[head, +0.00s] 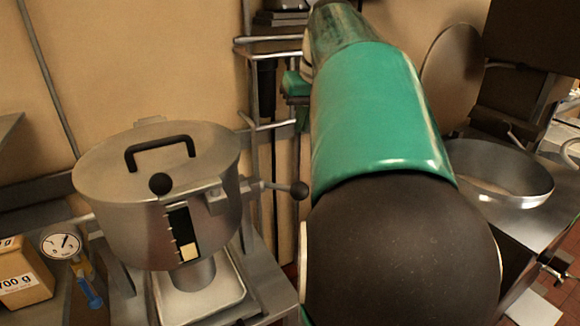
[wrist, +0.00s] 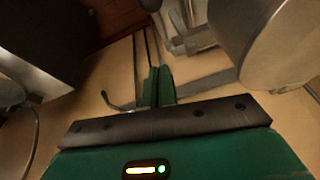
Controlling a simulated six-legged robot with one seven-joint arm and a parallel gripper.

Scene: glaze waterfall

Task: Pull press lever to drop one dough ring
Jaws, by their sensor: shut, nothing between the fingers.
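The dough press is a round steel hopper (head: 155,225) with a flat lid and black handle, at left in the head view. A black ball knob (head: 160,184) sits at its front. A short rod with another black ball knob (head: 299,189) sticks out on its right; I cannot tell which is the press lever. A dark knob (wrist: 150,4) shows at the top of the wrist view, near a large rounded metal body (wrist: 265,45). My gripper (wrist: 158,84) is shut and empty, apart from the knob. My arm hides much of the middle of the head view. No dough ring is visible.
A steel tray (head: 222,310) lies under the hopper's spout. A dial gauge (head: 61,244) and a cardboard box (head: 22,275) stand at left. A wide metal bowl (head: 500,172) is at right. Thin metal posts and shelves stand against the wall behind the press.

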